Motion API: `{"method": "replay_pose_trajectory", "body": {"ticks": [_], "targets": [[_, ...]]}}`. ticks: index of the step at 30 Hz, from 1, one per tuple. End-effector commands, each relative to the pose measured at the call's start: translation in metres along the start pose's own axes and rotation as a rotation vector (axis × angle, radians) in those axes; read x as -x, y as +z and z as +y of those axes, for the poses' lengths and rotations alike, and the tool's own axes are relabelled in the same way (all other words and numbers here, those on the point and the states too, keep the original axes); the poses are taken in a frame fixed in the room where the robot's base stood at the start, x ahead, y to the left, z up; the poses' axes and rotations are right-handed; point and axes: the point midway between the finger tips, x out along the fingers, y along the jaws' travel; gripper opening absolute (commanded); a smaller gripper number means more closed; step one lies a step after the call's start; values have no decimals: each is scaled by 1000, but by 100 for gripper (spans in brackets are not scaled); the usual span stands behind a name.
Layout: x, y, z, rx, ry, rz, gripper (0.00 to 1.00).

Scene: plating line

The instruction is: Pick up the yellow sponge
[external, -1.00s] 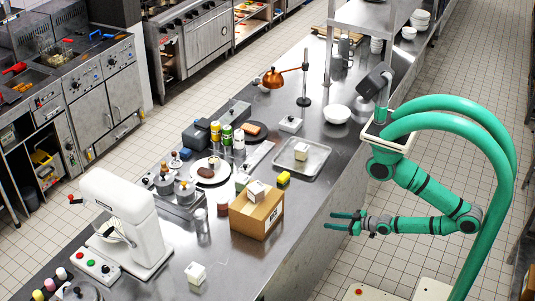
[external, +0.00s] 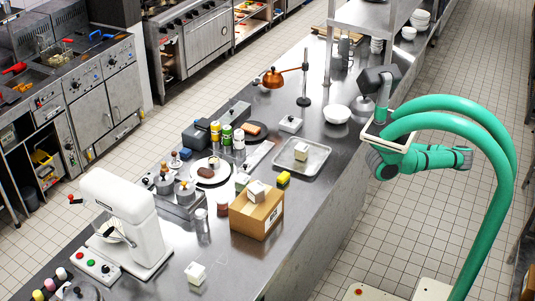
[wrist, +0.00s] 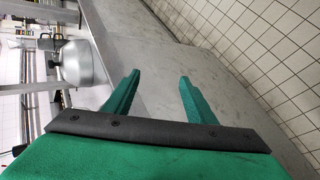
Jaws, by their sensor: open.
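The yellow sponge (external: 283,178) lies on the steel counter in the external view, just behind and right of the cardboard box (external: 256,215) and left of the metal tray (external: 318,166). It looks like a small yellow block with a darker side. It does not show in the wrist view. My gripper (wrist: 160,76) is open and empty in the wrist view, its two green fingers spread apart over a grey surface. In the external view my arm is folded to the right of the counter, away from the sponge, and the gripper itself cannot be made out.
White blocks stand on the box and in the tray. A plate (external: 221,178), bottles and canisters crowd the counter left of the sponge. A white bowl (external: 336,113) stands farther back. The wrist view shows a rounded steel vessel (wrist: 84,62) and tiled floor (wrist: 275,50).

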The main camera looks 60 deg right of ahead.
Motion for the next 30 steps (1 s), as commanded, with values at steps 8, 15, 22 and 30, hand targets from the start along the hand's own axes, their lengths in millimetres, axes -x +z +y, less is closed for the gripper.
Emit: {"method": "replay_pose_trajectory", "body": {"ticks": [8, 15, 22, 30], "targets": [[25, -50, 104, -172, 58, 67, 51], [92, -154, 130, -511, -71, 397, 51], [192, -243, 152, -819, -289, 718, 51], [284, -328, 154, -926, -573, 931, 51]]}}
